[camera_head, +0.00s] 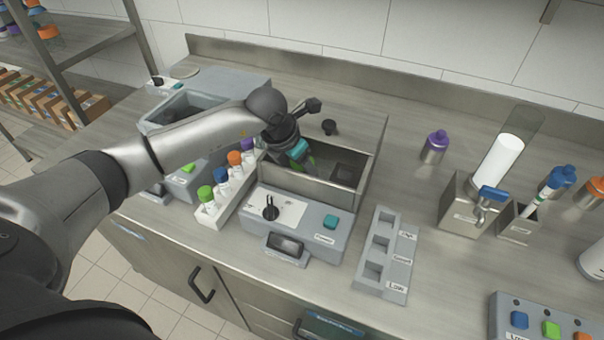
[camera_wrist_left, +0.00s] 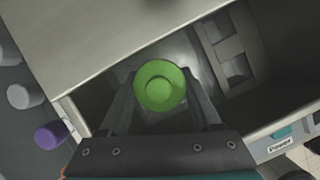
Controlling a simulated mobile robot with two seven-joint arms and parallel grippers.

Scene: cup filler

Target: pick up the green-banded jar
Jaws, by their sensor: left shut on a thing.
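The green-topped jar (camera_wrist_left: 160,86) shows from above in the left wrist view, between my two gripper fingers. My left gripper (camera_wrist_left: 162,100) is shut on it. In the head view my left gripper (camera_head: 303,160) reaches down into the open metal basin (camera_head: 345,192), and only a bit of green shows beside the fingers. The jar's body is hidden under its top and behind the gripper, so I cannot tell whether it touches the basin floor. My right gripper is in neither view.
The basin walls stand close around the gripper. A white rack (camera_head: 213,218) of vials with coloured caps is left of the basin. A control box (camera_head: 297,222) with a black knob is in front. A purple-capped jar (camera_head: 435,147) and a tap dispenser (camera_head: 468,208) stand to the right.

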